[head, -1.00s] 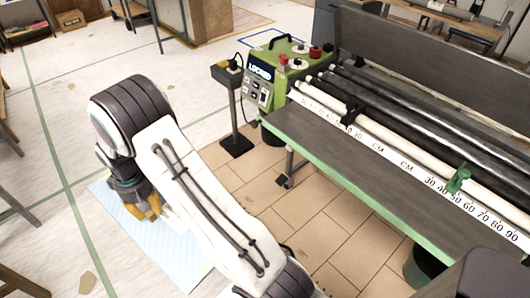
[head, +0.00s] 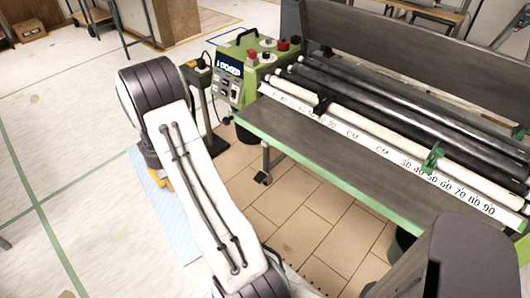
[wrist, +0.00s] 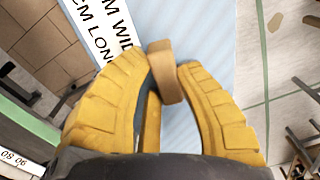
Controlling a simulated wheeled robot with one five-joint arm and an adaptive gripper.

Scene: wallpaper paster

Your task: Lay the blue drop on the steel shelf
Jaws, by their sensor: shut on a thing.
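The blue drop is a pale blue sheet (head: 172,208) that shows below and left of my arm in the head view. It fills the middle of the wrist view (wrist: 205,32). A white label strip with black lettering shows along its left side there. My gripper (wrist: 163,75) has yellow fingers closed on a tan tab at the drop. In the head view the fingers (head: 163,179) are mostly hidden behind my arm. The steel shelf (head: 300,140) is the flat grey surface with a green edge along the front of the pasting machine, right of my arm. Its top is bare.
Behind the shelf run a scale strip (head: 350,142) and several rollers (head: 400,110). A green control box (head: 240,80) stands at the machine's left end, with a small post stand (head: 198,85) beside it. Open floor lies at left (head: 60,150).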

